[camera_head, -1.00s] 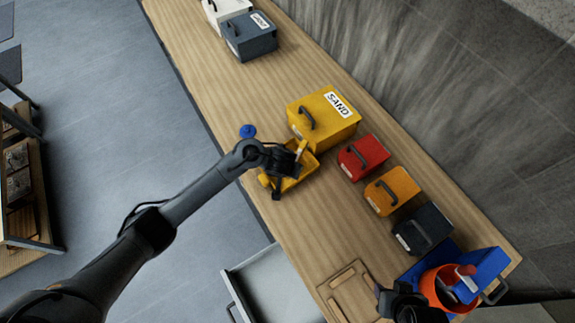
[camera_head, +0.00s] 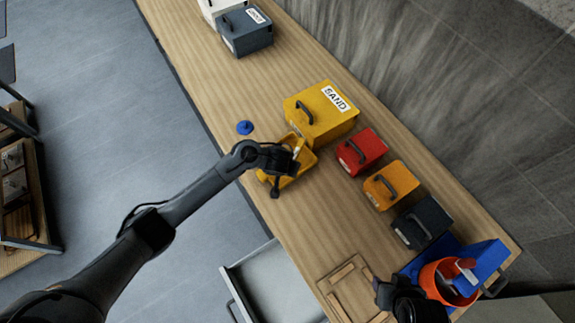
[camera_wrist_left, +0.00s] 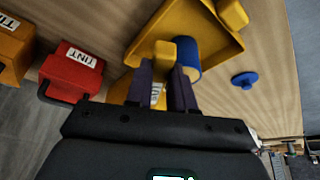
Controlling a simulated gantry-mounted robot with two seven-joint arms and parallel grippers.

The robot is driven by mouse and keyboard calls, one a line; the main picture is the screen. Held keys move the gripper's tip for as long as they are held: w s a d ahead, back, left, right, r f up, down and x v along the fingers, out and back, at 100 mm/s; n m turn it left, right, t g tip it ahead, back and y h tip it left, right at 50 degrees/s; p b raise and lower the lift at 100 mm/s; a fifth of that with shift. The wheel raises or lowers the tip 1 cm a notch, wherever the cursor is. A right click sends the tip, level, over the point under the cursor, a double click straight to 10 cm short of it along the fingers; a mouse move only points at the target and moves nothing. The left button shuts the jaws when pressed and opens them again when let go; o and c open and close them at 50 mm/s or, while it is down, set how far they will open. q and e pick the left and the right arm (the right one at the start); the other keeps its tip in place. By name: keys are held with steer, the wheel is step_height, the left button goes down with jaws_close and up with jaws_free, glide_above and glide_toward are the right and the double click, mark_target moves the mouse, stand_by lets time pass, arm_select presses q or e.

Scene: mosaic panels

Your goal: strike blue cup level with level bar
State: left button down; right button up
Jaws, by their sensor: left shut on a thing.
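My left gripper (camera_head: 290,165) is at the shallow yellow tray (camera_head: 306,170) in front of the yellow SAND box (camera_head: 325,115). In the left wrist view its purple-grey fingers (camera_wrist_left: 166,85) are shut on a yellow block-like piece (camera_wrist_left: 164,52). I cannot tell whether this piece is the level bar or a handle on the cup. The blue cup (camera_wrist_left: 187,60) lies right beside it, at the tray (camera_wrist_left: 228,45). The cup's rim and contents are hidden. My right gripper (camera_head: 385,293) is at the lower right beside the orange bucket (camera_head: 432,287); its fingers are too dark to read.
A small blue knobbed piece (camera_head: 245,127) lies near the table's front edge. Red (camera_head: 362,152), orange (camera_head: 391,186) and dark (camera_head: 423,222) boxes line the back. A blue tray (camera_head: 485,262) and a wooden frame (camera_head: 350,285) are at the right end.

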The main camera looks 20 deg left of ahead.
arm_select(q)
steer(key=shift+f+b, duration=1.15)
steer(key=shift+f, duration=0.65)
steer(key=shift+a+r, duration=0.1)
steer(key=shift+a, duration=0.1)
steer(key=shift+w+a+p, duration=0.25)
steer(key=shift+a+p, duration=0.3)
steer(key=shift+a, duration=1.25)
steer(key=shift+w+a+p, duration=0.25)
steer(key=shift+a+p, duration=0.25)
steer(key=shift+a, duration=1.25)
steer(key=shift+w+a+p, duration=0.25)
steer(key=shift+a+p, duration=0.3)
steer(key=shift+a, duration=1.25)
steer(key=shift+d+r+p, duration=0.1)
steer(key=shift+r+p, duration=2.65)
steer(key=shift+p, duration=0.3)
